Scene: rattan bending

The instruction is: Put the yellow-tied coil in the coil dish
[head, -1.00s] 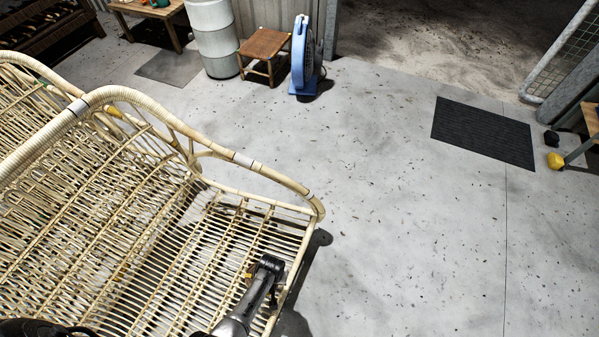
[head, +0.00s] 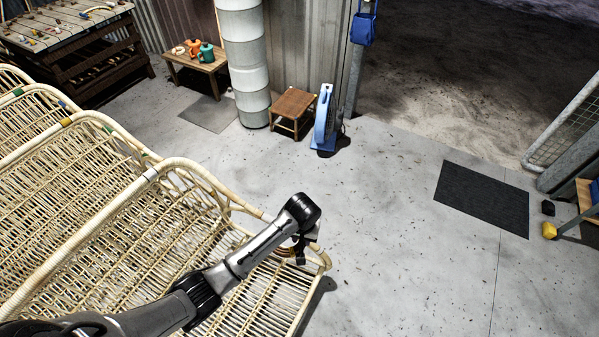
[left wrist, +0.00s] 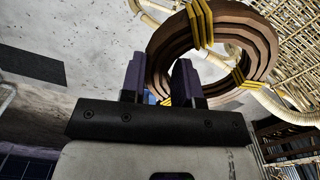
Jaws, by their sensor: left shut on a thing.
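The yellow-tied coil (left wrist: 264,48) is a thick brown ring with yellow bindings, close up in the left wrist view. My left gripper (left wrist: 160,80) is shut on the coil's near edge, with its two dark fingers on either side. In the head view my left gripper (head: 305,240) is above the front corner of a pale rattan seat, and the wrist and arm hide most of the coil. I cannot make out the coil dish in either view. My right gripper is not in view.
Rattan seats (head: 90,185) fill the left side. A dark workbench (head: 75,45) with small items stands at the back left. A low table (head: 197,65) holds orange and teal pots.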

